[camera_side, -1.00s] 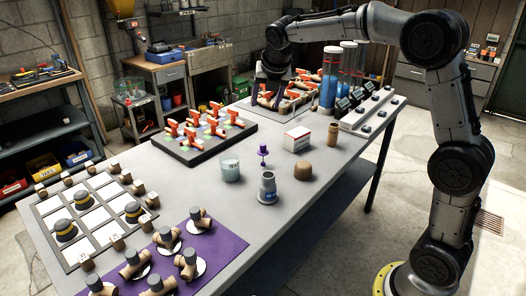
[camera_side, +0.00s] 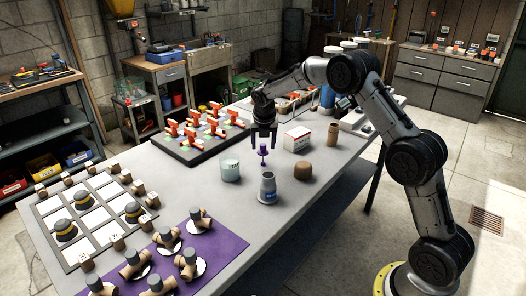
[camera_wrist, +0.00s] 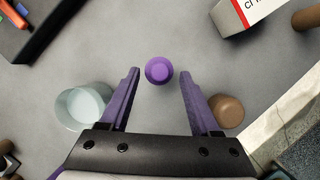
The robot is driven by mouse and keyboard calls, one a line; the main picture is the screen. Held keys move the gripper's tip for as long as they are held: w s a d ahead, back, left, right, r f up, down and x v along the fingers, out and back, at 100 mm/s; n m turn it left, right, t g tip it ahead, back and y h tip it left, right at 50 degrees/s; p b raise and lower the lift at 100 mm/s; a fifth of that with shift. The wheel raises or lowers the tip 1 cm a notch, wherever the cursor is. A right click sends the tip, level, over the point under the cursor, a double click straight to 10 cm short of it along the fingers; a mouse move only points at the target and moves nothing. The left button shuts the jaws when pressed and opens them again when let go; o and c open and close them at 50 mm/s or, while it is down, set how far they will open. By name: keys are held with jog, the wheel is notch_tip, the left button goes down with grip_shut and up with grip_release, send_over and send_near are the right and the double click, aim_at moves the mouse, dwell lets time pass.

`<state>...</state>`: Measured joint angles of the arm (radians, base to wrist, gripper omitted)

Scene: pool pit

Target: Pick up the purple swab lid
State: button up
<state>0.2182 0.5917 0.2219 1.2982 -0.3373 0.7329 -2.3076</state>
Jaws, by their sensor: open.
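The purple swab lid (camera_side: 263,149) stands upright on the grey table in the side view. In the wrist view the purple swab lid (camera_wrist: 159,70) shows from above as a round purple disc, centred between the fingers and a little beyond their tips. My gripper (camera_side: 263,142) points down over the lid, its fingertips close to the lid's top. In the wrist view my gripper (camera_wrist: 158,72) has its two purple fingers spread wide, with nothing between them.
A glass jar (camera_side: 230,170) stands left of the lid, a grey bottle (camera_side: 268,188) in front, and a brown rounded piece (camera_side: 303,171) at right front. A white box (camera_side: 297,138) is to the right. A dark tray of orange-handled valves (camera_side: 203,137) lies behind left.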

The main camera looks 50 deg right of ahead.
aim_at(263, 150)
jog(key=shift+w+d+x, duration=0.1)
jog(key=shift+x, duration=1.25)
jog(key=shift+w+d+x, duration=0.1)
jog(key=shift+x, duration=1.2)
jog(key=shift+r, duration=0.15)
grip_shut()
